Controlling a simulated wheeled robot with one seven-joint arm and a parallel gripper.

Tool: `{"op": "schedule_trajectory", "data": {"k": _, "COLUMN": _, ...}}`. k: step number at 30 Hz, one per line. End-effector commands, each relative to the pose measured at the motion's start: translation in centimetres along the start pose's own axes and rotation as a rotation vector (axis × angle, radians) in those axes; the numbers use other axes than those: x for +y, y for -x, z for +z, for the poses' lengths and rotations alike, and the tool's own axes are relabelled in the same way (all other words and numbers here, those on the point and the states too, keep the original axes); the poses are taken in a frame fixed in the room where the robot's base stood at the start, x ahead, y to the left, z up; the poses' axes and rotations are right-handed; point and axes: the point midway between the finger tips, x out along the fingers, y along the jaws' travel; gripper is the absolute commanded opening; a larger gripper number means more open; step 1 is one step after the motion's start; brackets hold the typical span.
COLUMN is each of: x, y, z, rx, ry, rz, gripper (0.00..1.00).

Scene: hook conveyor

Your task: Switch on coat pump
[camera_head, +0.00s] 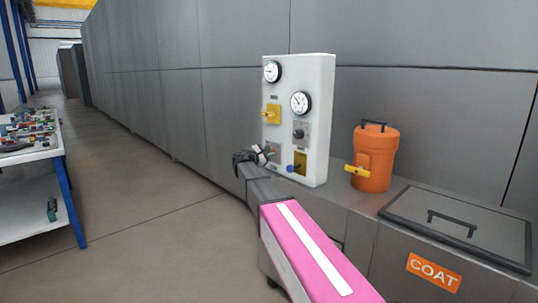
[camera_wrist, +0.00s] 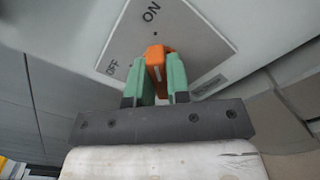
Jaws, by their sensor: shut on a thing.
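A white control panel (camera_head: 322,120) stands on the grey ledge with two round gauges and several switches. In the wrist view an orange switch knob (camera_wrist: 156,62) sits on a grey plate (camera_wrist: 190,35) marked ON above and OFF to the left. My gripper (camera_wrist: 160,85) has its green fingers shut on the knob, one on each side. In the head view my gripper (camera_head: 264,156) is at the panel's lower left and largely hides the switch there. A small label (camera_wrist: 209,86) below the plate is too blurred to read. I cannot tell which mark the knob points to.
An orange drum (camera_head: 377,170) with a yellow tap stands right of the panel. A grey lidded box (camera_head: 460,226) with a COAT label (camera_head: 434,272) is at lower right. A cluttered white table (camera_head: 30,152) is at far left. The floor between is clear.

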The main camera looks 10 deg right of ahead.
Motion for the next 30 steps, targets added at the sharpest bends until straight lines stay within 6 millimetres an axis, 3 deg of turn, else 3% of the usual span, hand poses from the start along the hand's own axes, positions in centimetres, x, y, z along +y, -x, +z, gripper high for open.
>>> {"op": "schedule_trajectory", "data": {"k": 19, "x": -0.09, "y": 0.04, "z": -0.01, "rx": 0.001, "ry": -0.059, "rz": -0.001, "gripper": 0.00}}
{"op": "schedule_trajectory", "data": {"k": 20, "x": -0.09, "y": 0.04, "z": -0.01, "rx": 0.001, "ry": -0.059, "rz": -0.001, "gripper": 0.24}}
{"op": "schedule_trajectory", "data": {"k": 21, "x": -0.09, "y": 0.04, "z": 0.00, "rx": 0.001, "ry": -0.059, "rz": -0.001, "gripper": 0.37}}
{"op": "schedule_trajectory", "data": {"k": 22, "x": -0.09, "y": 0.04, "z": 0.00, "rx": 0.001, "ry": -0.059, "rz": -0.001, "gripper": 0.43}}
{"op": "schedule_trajectory", "data": {"k": 30, "x": -0.06, "y": 0.07, "z": 0.00, "rx": 0.000, "ry": -0.057, "rz": 0.000, "gripper": 0.43}}
